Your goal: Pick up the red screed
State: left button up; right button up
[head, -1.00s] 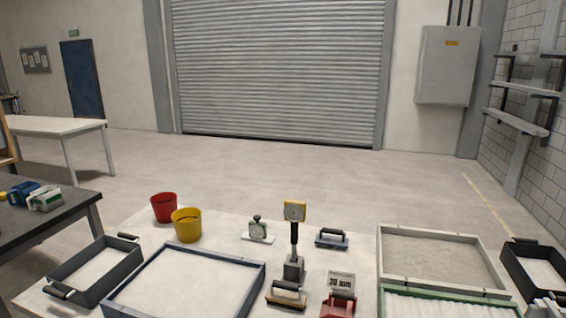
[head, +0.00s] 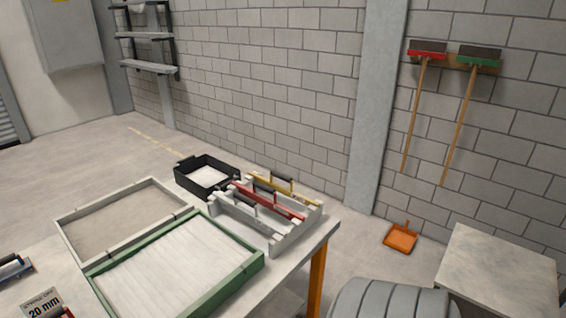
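The red screed (head: 279,204) is a long red bar with a dark handle on top. It lies in the middle of a light grey rack (head: 283,239) at the right end of the table. A yellow screed (head: 293,192) lies behind it in the same rack, and a grey one (head: 246,209) in front of it.
A green-framed sandbed (head: 256,261) and a grey-framed one (head: 72,236) are left of the rack. A black tray (head: 183,180) stands behind it. A "20 mm" sign (head: 44,303) is at lower left. A grey-topped surface (head: 500,268) is at right.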

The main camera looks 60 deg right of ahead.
aim_at(296, 219)
jog(key=z, duration=1.85)
jog(key=i+l, duration=0.1)
jog(key=l, duration=0.15)
jog(key=u, duration=0.05)
